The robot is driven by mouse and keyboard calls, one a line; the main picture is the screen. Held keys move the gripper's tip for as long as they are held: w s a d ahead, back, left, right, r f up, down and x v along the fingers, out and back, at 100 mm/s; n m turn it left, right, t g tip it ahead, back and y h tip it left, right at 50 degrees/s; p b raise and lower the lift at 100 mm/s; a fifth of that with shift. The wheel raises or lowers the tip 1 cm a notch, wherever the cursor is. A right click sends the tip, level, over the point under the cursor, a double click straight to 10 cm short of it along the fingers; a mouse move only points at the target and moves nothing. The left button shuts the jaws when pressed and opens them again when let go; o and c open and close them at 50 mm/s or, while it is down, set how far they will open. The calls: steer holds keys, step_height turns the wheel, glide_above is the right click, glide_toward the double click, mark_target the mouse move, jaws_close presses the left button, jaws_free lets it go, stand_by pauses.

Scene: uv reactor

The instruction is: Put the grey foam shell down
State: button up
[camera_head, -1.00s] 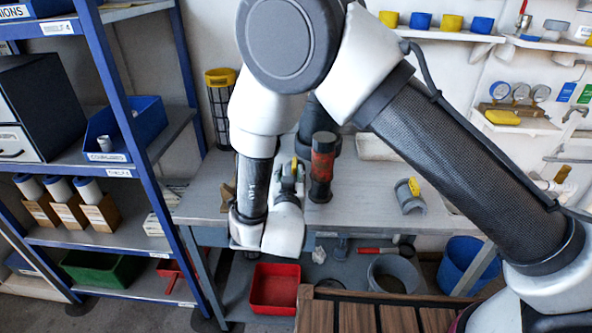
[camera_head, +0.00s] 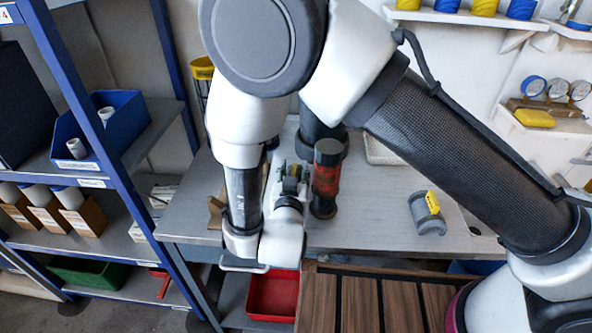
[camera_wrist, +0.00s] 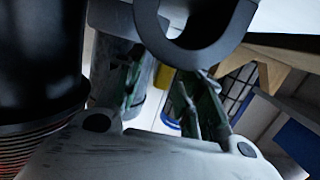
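My gripper (camera_head: 293,178) is over the grey workbench (camera_head: 385,228), just left of an upright black and red cylinder (camera_head: 326,185), and is partly covered by my own arm. In the wrist view its two greenish fingers (camera_wrist: 170,75) stand apart and reach to a dark grey U-shaped piece (camera_wrist: 195,42), which looks like the foam shell held at the fingertips. The exact contact is dark and partly hidden. The shell cannot be made out clearly in the head view. A grey half-round piece with a yellow tag (camera_head: 424,215) lies on the bench to the right.
The black and red cylinder fills the left of the wrist view (camera_wrist: 40,60), very near my gripper. A blue-framed shelf (camera_head: 110,120) stands at left. A red bin (camera_head: 270,292) and a slatted wooden surface (camera_head: 360,300) lie in front. The bench between cylinder and tagged piece is clear.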

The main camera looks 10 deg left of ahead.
steer(key=shift+w, duration=0.15)
steer(key=shift+c, duration=0.5)
steer(key=c, duration=0.7)
steer(key=shift+r, duration=0.1)
steer(key=shift+c, duration=0.2)
